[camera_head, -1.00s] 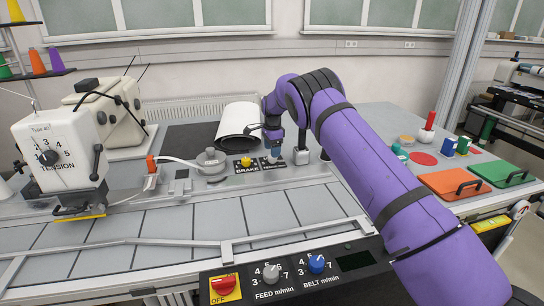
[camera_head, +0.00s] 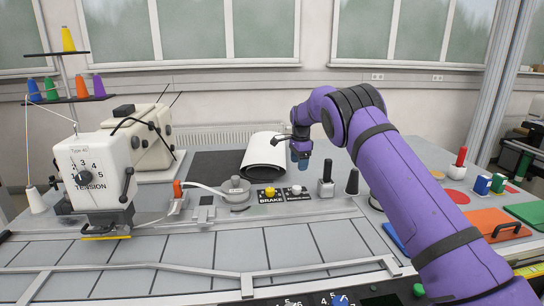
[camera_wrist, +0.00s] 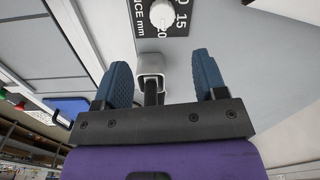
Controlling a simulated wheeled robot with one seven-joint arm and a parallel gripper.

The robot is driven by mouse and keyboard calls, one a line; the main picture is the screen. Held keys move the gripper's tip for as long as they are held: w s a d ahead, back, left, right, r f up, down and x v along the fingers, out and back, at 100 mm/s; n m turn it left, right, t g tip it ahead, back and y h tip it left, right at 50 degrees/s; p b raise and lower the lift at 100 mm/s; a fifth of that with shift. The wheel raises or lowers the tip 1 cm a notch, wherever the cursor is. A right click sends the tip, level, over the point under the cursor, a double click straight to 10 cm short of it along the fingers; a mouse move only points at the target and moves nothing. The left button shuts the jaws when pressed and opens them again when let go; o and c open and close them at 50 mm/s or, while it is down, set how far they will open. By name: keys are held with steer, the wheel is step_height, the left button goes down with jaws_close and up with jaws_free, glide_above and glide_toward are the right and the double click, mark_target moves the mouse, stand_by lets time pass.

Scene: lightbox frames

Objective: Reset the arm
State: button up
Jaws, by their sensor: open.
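My arm is purple with black bands and reaches from the lower right to the panel behind the work surface. My gripper (camera_head: 300,163) points down above the white knob (camera_head: 296,190) beside the BRAKE label, with a small gap below it. In the wrist view its two blue ribbed fingers (camera_wrist: 164,78) stand apart with nothing clamped. A grey lever end with a black stem (camera_wrist: 151,68) shows in the space between the fingers; I cannot tell its depth. A white dial (camera_wrist: 161,14) marked in mm lies beyond.
A yellow button (camera_head: 269,192), a black lever (camera_head: 325,187) and a dark cone (camera_head: 352,181) stand close by. A white roll (camera_head: 265,153) lies behind. The sewing machine (camera_head: 100,170) is at left, an orange lidded panel (camera_head: 490,223) at right. The air above is clear.

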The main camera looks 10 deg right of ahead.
steer(key=s+d+r+n+t, duration=0.1)
steer(key=s+d+r+n, duration=0.2)
steer(key=s+r, duration=0.7)
steer(key=s+d+r+n+t, duration=0.1)
steer(key=s+d+r+n, duration=0.15)
steer(key=s+r, duration=0.8)
steer(key=s+d+r+n, duration=0.1)
steer(key=s+r+n, duration=0.1)
steer(key=s+r, duration=0.35)
steer(key=s+r+n, duration=0.2)
steer(key=s+r, duration=0.1)
steer(key=s, duration=0.6)
steer(key=s+f+n+t, duration=0.1)
steer(key=s+f+n, duration=0.2)
steer(key=s, duration=1)
steer(key=s+f+n+t, duration=0.1)
steer(key=s+f+n, duration=0.2)
steer(key=s, duration=1)
steer(key=shift+s+n+t, duration=0.35)
steer(key=shift+t, duration=0.05)
